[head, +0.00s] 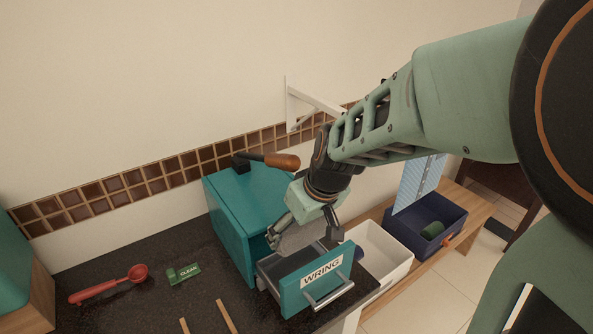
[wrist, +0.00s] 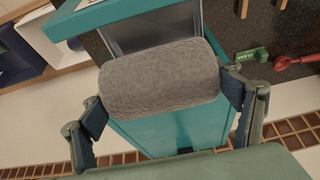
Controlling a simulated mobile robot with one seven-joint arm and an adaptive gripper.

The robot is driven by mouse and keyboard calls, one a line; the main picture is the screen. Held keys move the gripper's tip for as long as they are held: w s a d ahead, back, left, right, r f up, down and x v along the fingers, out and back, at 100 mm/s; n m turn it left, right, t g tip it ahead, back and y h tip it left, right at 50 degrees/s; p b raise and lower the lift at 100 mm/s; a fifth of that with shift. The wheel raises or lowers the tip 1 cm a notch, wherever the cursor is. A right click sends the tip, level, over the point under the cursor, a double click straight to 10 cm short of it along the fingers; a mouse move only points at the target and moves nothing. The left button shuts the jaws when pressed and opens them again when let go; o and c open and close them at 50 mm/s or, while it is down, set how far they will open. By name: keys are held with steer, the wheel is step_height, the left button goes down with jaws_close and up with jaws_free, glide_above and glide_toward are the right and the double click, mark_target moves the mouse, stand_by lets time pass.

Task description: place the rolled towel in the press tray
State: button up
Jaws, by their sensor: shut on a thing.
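My gripper (head: 303,236) is shut on the grey rolled towel (head: 297,239), and the fingers sit at its two ends. In the wrist view the towel (wrist: 160,82) lies across between the fingers. The press tray (head: 310,285) is a teal-fronted drawer marked WRING with a metal handle, pulled out of the teal press (head: 231,222). The towel is over the rear of the open tray, close to the press front. The wrist view shows part of the tray's grey inside (wrist: 150,28) behind the towel. I cannot tell whether the towel touches the tray.
An orange-handled lever (head: 275,160) is on top of the press. A white bin (head: 380,250) and a dark blue bin (head: 452,222) stand right of the tray. A red ladle (head: 105,285) and a green CLEAN sign (head: 184,273) are on the dark counter (head: 150,305) at left.

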step_height(320, 180, down, 11)
steer(key=b, duration=0.6)
steer(key=shift+r, duration=0.15)
steer(key=shift+f+b, duration=0.2)
steer(key=shift+b, duration=0.2)
steer(key=o, duration=1.3)
steer(key=shift+r, duration=0.1)
